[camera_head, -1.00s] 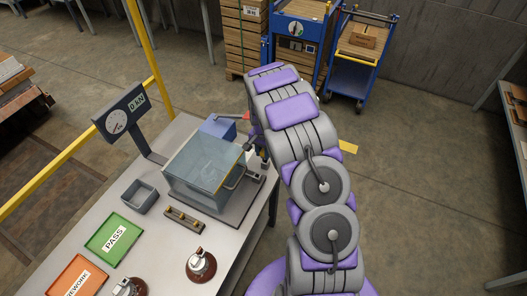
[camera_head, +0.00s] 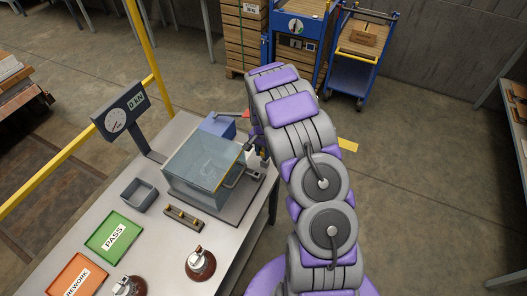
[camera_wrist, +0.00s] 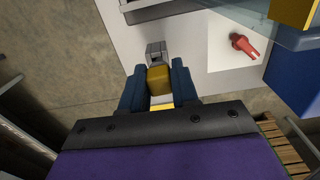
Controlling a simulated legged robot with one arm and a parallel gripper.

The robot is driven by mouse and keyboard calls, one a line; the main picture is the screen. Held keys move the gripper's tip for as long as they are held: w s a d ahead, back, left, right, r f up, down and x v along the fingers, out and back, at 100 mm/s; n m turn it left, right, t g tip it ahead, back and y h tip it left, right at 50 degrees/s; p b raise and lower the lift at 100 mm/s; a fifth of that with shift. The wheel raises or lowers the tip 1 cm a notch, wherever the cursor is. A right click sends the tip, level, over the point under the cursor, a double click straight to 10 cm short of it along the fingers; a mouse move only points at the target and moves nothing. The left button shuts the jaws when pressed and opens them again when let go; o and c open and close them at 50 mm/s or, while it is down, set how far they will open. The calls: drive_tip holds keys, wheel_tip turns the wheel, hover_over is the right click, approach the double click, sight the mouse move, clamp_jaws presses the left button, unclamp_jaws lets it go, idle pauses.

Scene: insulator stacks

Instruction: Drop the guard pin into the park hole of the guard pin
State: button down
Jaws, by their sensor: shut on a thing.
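My gripper (camera_wrist: 159,90) shows in the wrist view with its two blue fingers shut on a yellow block, which I take to be the head of the guard pin (camera_wrist: 159,79). A small grey piece (camera_wrist: 155,51) is just beyond the block; I cannot tell whether it is part of it. The pin's shaft is not clearly visible. In the head view, my arm hides most of the gripper, at the right side of the clear guard box (camera_head: 207,160). I cannot make out the park hole in either view.
A red two-pronged piece (camera_wrist: 245,46) is on the pale surface, near a blue housing (camera_wrist: 296,80). On the bench are a gauge (camera_head: 117,120), a grey tray (camera_head: 139,195), a small rack (camera_head: 183,218), a green PASS plate (camera_head: 114,237) and brown insulators (camera_head: 200,264).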

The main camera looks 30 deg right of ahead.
drive_tip(key=shift+r, duration=0.3)
drive_tip(key=shift+d+m, duration=0.3)
idle(0.5)
drive_tip(key=shift+f, duration=1.7)
idle(1.2)
drive_tip(key=c, duration=0.8)
unclamp_jaws()
drive_tip(key=shift+r, duration=0.1)
wheel_tip(320, 180, up, 17)
drive_tip(key=shift+d+r+p, duration=0.1)
drive_tip(key=shift+d+p, duration=0.05)
drive_tip(key=shift+p, duration=0.8)
